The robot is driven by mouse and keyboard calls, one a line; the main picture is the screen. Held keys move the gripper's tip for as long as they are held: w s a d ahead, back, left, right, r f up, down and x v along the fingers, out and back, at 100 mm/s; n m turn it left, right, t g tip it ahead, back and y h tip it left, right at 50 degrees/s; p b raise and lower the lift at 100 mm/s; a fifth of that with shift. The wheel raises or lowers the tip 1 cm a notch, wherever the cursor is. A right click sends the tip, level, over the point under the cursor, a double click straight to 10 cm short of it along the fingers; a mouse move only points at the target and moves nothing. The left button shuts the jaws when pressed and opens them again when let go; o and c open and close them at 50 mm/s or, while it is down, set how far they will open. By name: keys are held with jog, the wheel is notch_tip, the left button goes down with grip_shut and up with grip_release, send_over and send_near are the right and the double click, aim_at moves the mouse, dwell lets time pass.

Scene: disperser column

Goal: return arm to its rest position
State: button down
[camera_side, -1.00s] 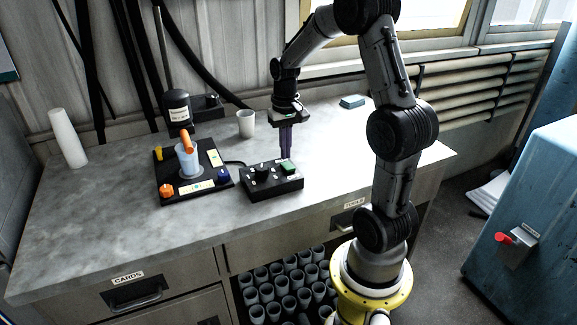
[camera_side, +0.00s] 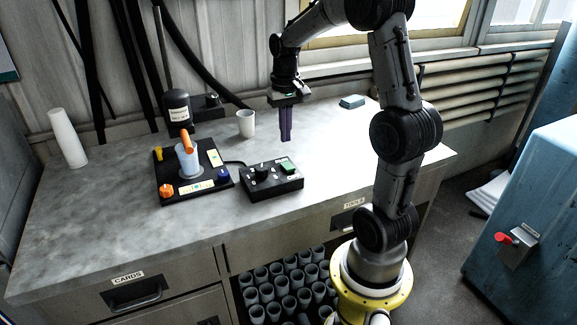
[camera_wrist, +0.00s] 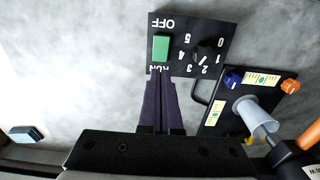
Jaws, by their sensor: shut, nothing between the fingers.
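My gripper (camera_side: 286,139) has its purple fingers shut and empty, pointing down above the counter behind the black control box. The control box (camera_side: 259,190) has a black dial (camera_side: 262,172) and a green switch (camera_side: 287,167). In the wrist view the fingers (camera_wrist: 162,80) reach toward the green switch (camera_wrist: 161,47), beside the RUN label. The dial (camera_wrist: 204,50) with its numbers shows to the right there. The fingers look apart from the box in the side view.
Left of the box, a black base (camera_side: 167,190) with coloured knobs carries a light-blue cup (camera_side: 188,164) under the disperser head (camera_side: 177,108). A white cup (camera_side: 246,124), a white stack (camera_side: 67,140) and a teal block (camera_side: 352,101) stand on the counter. The right counter is mostly clear.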

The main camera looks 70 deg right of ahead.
jog(key=a+r+n+t+h, duration=0.1)
jog(key=a+r+n+t, duration=0.1)
jog(key=a+r, duration=0.45)
jog(key=a+r+n+t, duration=0.1)
jog(key=a+r+n, duration=0.2)
jog(key=a, duration=0.6)
jog(key=s+a+f+n+t+y, duration=0.1)
jog(key=s+a+f+n+t, duration=0.1)
jog(key=s+a, duration=0.5)
jog(key=s+f+n, duration=0.1)
jog(key=s+n, duration=0.1)
jog(key=s, duration=0.2)
jog(key=shift+s+a+f+t, duration=0.15)
jog(key=shift+s+a+t, duration=0.05)
jog(key=shift+t, duration=0.1)
